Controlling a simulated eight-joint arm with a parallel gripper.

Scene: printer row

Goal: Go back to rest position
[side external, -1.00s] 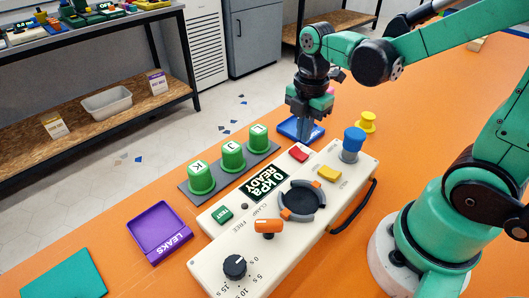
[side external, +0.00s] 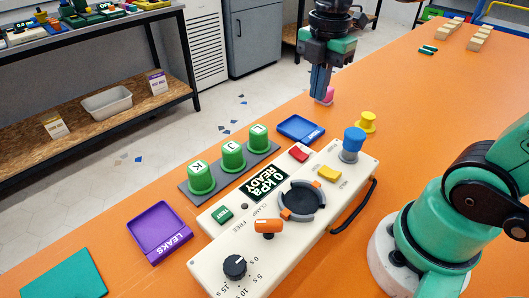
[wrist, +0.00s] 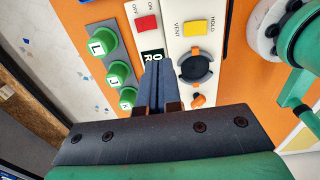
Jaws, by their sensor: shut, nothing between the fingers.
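My gripper (side external: 321,94) is shut and empty. In the side view it hangs pointing down over the orange table, beyond the blue tray (side external: 301,128). Its two blue-grey fingers lie side by side in the wrist view (wrist: 158,68), hiding part of the machine's display. A small pink thing (side external: 327,95) shows just behind the fingertips; I cannot tell whether they touch. The cream test machine (side external: 220,243) bears a green display reading "0 kPa READY" (side external: 264,183), a round dark chamber (side external: 301,199), and an orange lever (side external: 267,226).
Three green lettered cups (side external: 232,155) stand on a grey strip beside the machine. A purple "LEAKS" tray (side external: 160,230) and a teal mat (side external: 65,277) lie at lower left. A yellow knob-like piece (side external: 367,122) stands at right. Pale blocks (side external: 478,38) sit far back. The table's middle right is clear.

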